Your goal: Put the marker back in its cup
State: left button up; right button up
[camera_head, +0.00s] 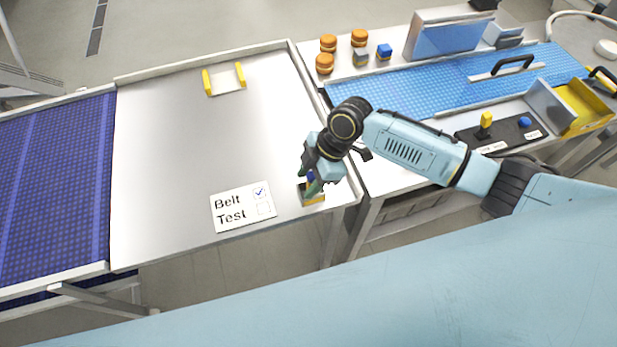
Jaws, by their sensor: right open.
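My right gripper (313,183) is low over the front right corner of the metal table and is open. A small cup (313,199), with yellow and dark parts showing, stands on the table right below the fingers. The marker (311,176) shows as a small blue piece between or beside the fingers, above the cup. The fingers and wrist hide much of it, and I cannot tell whether its lower end is inside the cup. My left gripper is not in view.
A "Belt Test" card (242,207) lies left of the cup. A yellow-ended holder (225,80) sits at the table's back. A dark blue belt (50,185) is at left, a light blue belt (430,92) at right. The table's middle is clear.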

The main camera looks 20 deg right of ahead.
jog(key=v, duration=1.1)
jog(key=shift+r, duration=0.35)
jog(key=shift+d, duration=0.15)
